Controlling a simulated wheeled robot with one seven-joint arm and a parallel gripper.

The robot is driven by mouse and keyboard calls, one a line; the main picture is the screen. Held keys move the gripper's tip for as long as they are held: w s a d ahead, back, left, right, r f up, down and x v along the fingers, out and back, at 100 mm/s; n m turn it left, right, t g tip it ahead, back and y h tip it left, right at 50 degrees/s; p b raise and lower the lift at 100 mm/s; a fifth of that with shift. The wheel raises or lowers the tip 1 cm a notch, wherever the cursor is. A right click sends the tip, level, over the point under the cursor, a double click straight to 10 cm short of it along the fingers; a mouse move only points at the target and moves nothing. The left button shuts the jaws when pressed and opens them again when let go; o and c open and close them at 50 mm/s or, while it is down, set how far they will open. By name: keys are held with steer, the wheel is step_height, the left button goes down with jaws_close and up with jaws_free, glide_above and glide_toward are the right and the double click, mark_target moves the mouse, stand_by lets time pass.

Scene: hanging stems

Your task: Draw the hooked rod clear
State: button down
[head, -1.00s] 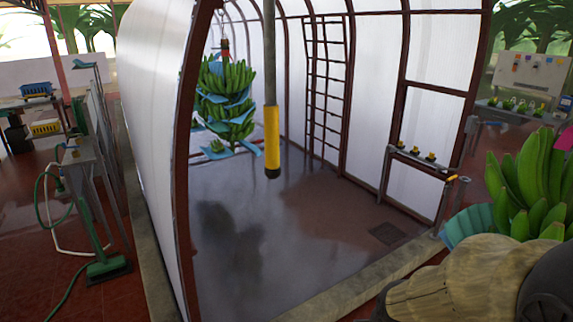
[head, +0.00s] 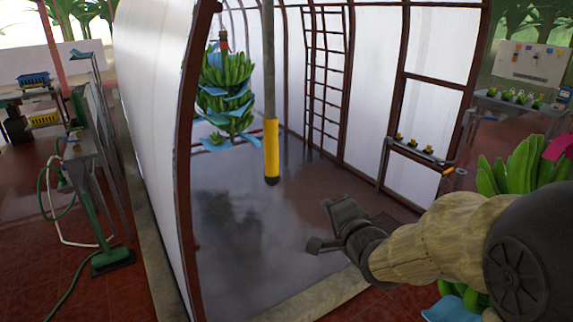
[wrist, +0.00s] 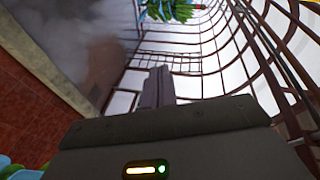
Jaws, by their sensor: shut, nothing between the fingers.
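A grey rod with a yellow sleeve and a dark lower tip (head: 271,150) hangs upright in the middle of the head view. Its upper end is cut off by the picture's top edge, so no hook shows. My gripper (head: 316,245) is shut and empty, low and to the right of the rod's tip, apart from it in the picture. In the wrist view, my gripper's fingers (wrist: 157,84) are together with nothing between them. I cannot make out the rod there.
A green banana bunch with blue sheets (head: 226,95) hangs behind the rod. Another bunch (head: 515,170) is at the right. A brown-framed tunnel with white panels (head: 150,120) surrounds the open floor. A ladder-like rack (head: 325,80) stands at the back wall.

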steer(key=r, duration=0.1)
steer(key=a+r+m+t+y, duration=0.1)
steer(key=r, duration=0.1)
steer(key=a+r+y, duration=0.1)
steer(key=r, duration=0.1)
steer(key=shift+w+a+r+m, duration=0.1)
steer(key=shift+a+r+m, duration=0.05)
steer(key=shift+a+m, duration=0.15)
steer(key=shift+w+p, duration=0.1)
steer(key=shift+p, duration=0.25)
steer(key=w+a+p, duration=0.5)
steer(key=w+a, duration=0.1)
steer(key=a, duration=0.1)
steer(key=shift+a, duration=0.15)
stand_by(0.3)
